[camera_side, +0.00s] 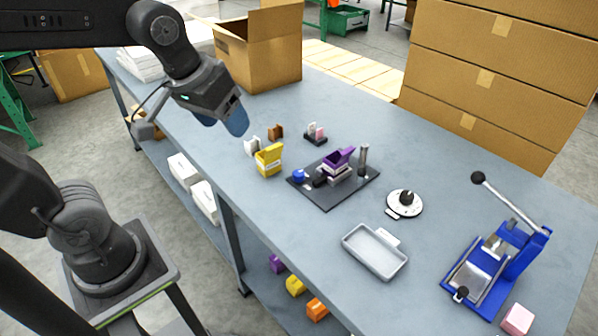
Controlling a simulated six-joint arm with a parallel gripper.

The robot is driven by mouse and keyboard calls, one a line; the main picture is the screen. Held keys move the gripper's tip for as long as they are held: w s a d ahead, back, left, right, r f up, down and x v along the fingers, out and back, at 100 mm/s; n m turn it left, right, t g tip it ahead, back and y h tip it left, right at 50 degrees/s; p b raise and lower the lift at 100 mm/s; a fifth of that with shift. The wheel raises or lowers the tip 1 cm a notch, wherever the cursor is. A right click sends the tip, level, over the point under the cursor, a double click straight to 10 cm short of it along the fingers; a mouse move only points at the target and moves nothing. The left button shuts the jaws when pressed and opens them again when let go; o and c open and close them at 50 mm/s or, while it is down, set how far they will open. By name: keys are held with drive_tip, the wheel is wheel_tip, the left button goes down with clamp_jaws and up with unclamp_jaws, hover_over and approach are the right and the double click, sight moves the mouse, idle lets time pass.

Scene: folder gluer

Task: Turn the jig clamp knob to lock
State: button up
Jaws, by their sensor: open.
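My gripper (226,121) is open and empty, with blue fingertips pointing down. It hangs above the table's left part, up and left of the jig. The jig is a dark base plate (331,201) carrying a purple folded piece (339,158), a silver post (363,159) and a small blue knob (298,176) at its left corner. Right of the jig, a round white dial (417,207) bears a black knob (406,196). I cannot tell which of the two knobs is the clamp's, nor either one's setting. My gripper is apart from both.
A yellow box (268,159) and small white and brown pieces stand left of the jig. A small dark holder (315,138) is behind it. A grey tray (375,252) and a blue lever press (497,265) are at right. An open carton (262,50) stands behind my gripper.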

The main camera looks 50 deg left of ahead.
drive_tip(key=w+a+f+n+g, duration=0.25)
drive_tip(key=w+n, duration=0.35)
drive_tip(key=w, duration=0.6)
drive_tip(key=n+g, duration=0.2)
drive_tip(key=n, duration=0.5)
hover_over(299, 172)
wheel_tip(299, 172, down, 14)
wheel_tip(299, 172, down, 13)
drive_tip(key=shift+d+r, duration=0.1)
drive_tip(key=c, duration=0.9)
